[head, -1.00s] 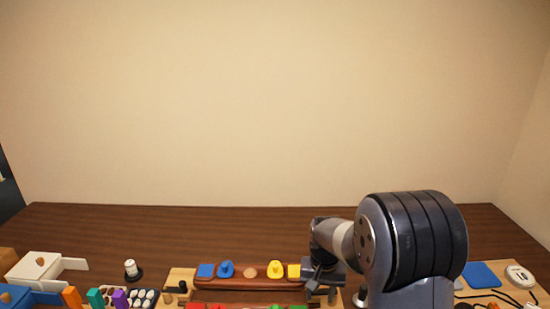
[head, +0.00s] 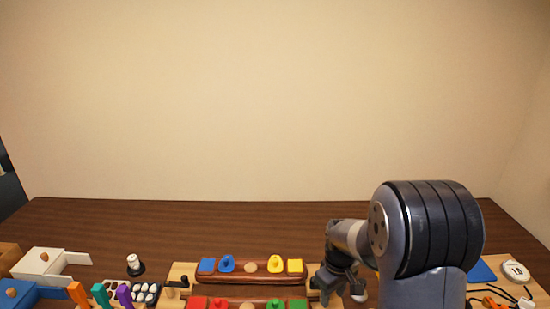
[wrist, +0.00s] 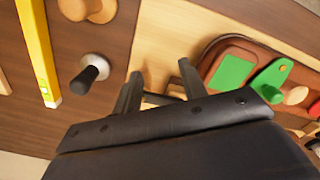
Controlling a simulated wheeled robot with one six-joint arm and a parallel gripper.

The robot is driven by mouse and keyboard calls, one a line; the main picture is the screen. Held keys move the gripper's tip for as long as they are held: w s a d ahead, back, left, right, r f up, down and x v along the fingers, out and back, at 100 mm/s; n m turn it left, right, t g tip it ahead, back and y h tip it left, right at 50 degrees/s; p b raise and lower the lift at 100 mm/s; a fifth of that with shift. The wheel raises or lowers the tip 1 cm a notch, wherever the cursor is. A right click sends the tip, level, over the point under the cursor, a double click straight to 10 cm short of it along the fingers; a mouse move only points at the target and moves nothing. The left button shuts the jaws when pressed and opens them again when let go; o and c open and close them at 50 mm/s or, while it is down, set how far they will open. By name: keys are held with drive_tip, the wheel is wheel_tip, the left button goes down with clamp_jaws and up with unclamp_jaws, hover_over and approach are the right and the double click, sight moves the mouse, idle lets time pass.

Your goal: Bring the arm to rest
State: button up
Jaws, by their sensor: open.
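My gripper (head: 340,284) is low over the table, at the right end of two dark wooden bars. In the wrist view its two fingers (wrist: 160,80) are apart with nothing between them, over a light wooden board (wrist: 165,45). The back bar (head: 250,279) carries blue and yellow pieces and a round wooden knob. The front bar (head: 232,303) carries red and green pieces and is cut by the frame edge. In the wrist view a green piece (wrist: 232,72) lies right of the fingers.
In the wrist view a black-tipped peg (wrist: 85,78) and a yellow stick (wrist: 38,50) lie left of the fingers. A white box (head: 40,262) and a blue box (head: 25,292) stand at left. A blue pad (head: 481,272) and dark cables are at right. The back table is clear.

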wheel_tip(320, 180, up, 6)
drive_tip(key=shift+r+b, duration=0.15)
drive_tip(key=shift+b, duration=0.3)
